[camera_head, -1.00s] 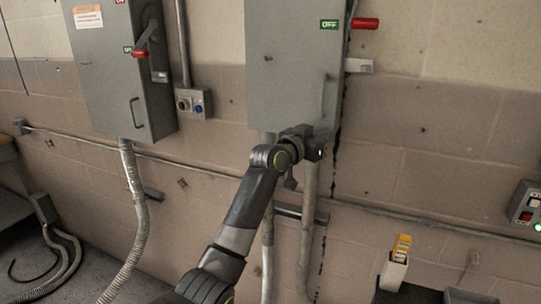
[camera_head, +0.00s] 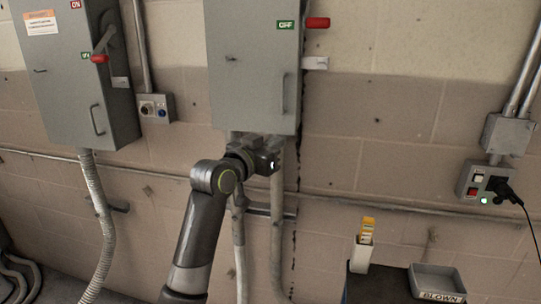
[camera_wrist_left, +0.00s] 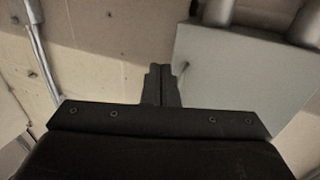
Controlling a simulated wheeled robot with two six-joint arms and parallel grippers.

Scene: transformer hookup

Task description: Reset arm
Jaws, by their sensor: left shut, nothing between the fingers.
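My left arm comes up from the bottom of the head view, and its dark wrist and gripper (camera_head: 268,160) are just below the middle grey switch box (camera_head: 245,70). In the left wrist view the two gripper fingers (camera_wrist_left: 161,84) are pressed together, with nothing between them. The fingertips are hard to make out in the head view. My right gripper is in neither view. The middle box has a green OFF label, a red lever (camera_head: 317,22) at its upper right and a closed door with a handle.
A second grey box (camera_head: 75,80) with a red handle hangs at left, with a small button box (camera_head: 155,108) beside it. A control box (camera_head: 482,184) with a plugged black cable is at right. A yellow-topped white holder (camera_head: 363,248) and a grey BLOWN tray (camera_head: 437,281) sit lower right.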

